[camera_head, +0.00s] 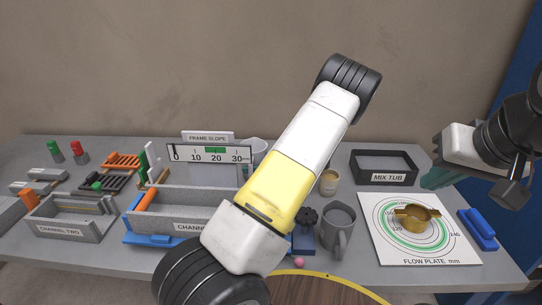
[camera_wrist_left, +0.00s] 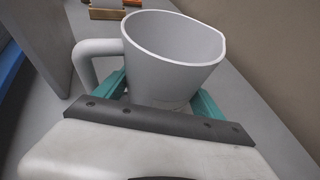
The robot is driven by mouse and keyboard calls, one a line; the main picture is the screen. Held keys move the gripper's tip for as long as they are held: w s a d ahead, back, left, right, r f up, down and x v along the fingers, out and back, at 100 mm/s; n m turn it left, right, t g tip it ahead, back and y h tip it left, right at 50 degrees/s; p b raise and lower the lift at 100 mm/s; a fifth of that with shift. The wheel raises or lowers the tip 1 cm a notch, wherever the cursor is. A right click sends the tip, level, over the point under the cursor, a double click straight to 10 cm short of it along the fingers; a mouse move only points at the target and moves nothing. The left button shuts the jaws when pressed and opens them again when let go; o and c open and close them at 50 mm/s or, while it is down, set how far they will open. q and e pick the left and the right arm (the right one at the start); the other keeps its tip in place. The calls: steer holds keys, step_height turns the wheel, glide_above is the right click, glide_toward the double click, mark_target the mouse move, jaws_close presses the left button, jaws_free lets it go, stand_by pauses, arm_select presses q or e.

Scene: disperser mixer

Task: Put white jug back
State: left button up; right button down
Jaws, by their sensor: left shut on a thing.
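The white jug (camera_wrist_left: 170,60) fills the middle of the left wrist view, upright or nearly so, its handle on the left and its inside empty. My left gripper (camera_wrist_left: 160,98) has its teal fingers on both sides of the jug's lower body and is shut on it. In the head view a part of the white jug (camera_head: 259,146) shows behind the scale board; my left arm stands in front and hides that gripper. I cannot tell whether the jug touches the table. My right gripper (camera_head: 437,178) is at the right, above the table; its teal fingertips are seen edge-on.
A grey mug (camera_head: 339,218) stands right of my left arm. The black mix tub (camera_head: 384,165), a small tan cup (camera_head: 329,182) and the flow plate (camera_head: 386,243) with a brass cup (camera_head: 416,219) are further right. Channel trays (camera_head: 68,232) and racks crowd the left side.

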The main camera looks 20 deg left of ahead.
arm_select(q)
steer(key=o, duration=1.9)
steer(key=shift+f, duration=0.1)
steer(key=shift+d+r, duration=0.25)
steer(key=shift+d, duration=0.05)
steer(key=v, duration=1.1)
steer(key=s+d+r+n+t+h, duration=0.2)
steer(key=s+r+n+h, duration=0.5)
steer(key=s, duration=0.8)
steer(key=s+d+r+n+t+h, duration=0.2)
steer(key=s+r+n+h, duration=0.6)
steer(key=s+r+n, duration=0.4)
steer(key=shift+s+d+r, duration=0.75)
steer(key=shift+s+r, duration=0.5)
steer(key=shift+s, duration=0.1)
